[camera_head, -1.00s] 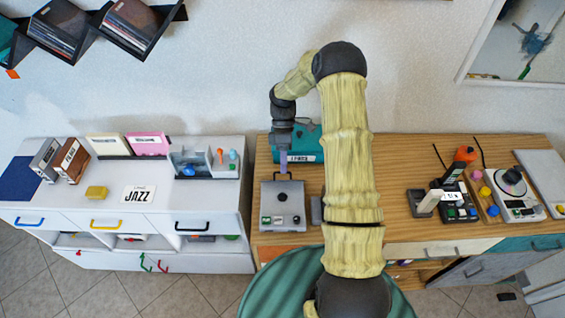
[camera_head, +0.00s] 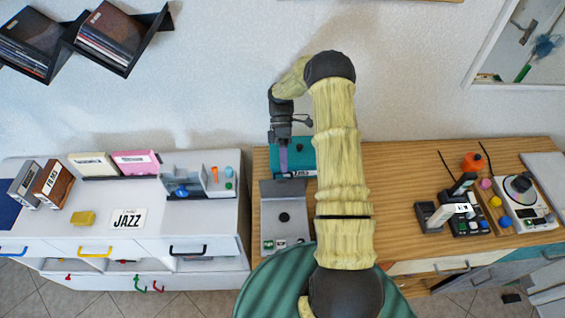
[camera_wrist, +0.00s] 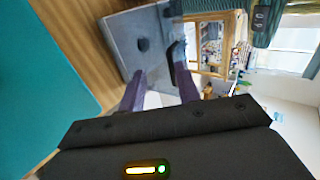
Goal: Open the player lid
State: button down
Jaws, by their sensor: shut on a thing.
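The grey player (camera_head: 297,222) stands on the wooden desk, its lid raised at the back and its inside with a dark round spindle (camera_head: 284,217) uncovered. Buttons show along its front edge. My gripper (camera_head: 283,170) is at the back of the player, reaching down from above, shut on the lid's handle. In the wrist view the purple fingers (camera_wrist: 160,88) are close to a dark handle (camera_wrist: 178,50), and the grey player (camera_wrist: 125,28) shows beyond them. The exact grip is hard to make out there.
A teal box (camera_head: 305,157) stands right behind the player. My arm covers the desk to its right. Further right are a dark device (camera_head: 470,222) and a white scale-like device (camera_head: 525,200). A white cabinet (camera_head: 150,215) with several items stands to the left.

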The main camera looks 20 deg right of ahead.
jog(key=shift+s+d+f, duration=0.1)
jog(key=shift+d+f, duration=0.05)
jog(key=shift+f, duration=0.8)
jog(key=c, duration=1.6)
grip_release()
jog(key=shift+o, duration=0.2)
jog(key=shift+w+r, duration=0.1)
jog(key=shift+w, duration=0.15)
jog(key=shift+r, duration=0.15)
notch_tip(320, 180, up, 10)
jog(key=b, duration=0.2)
jog(key=shift+b, duration=0.35)
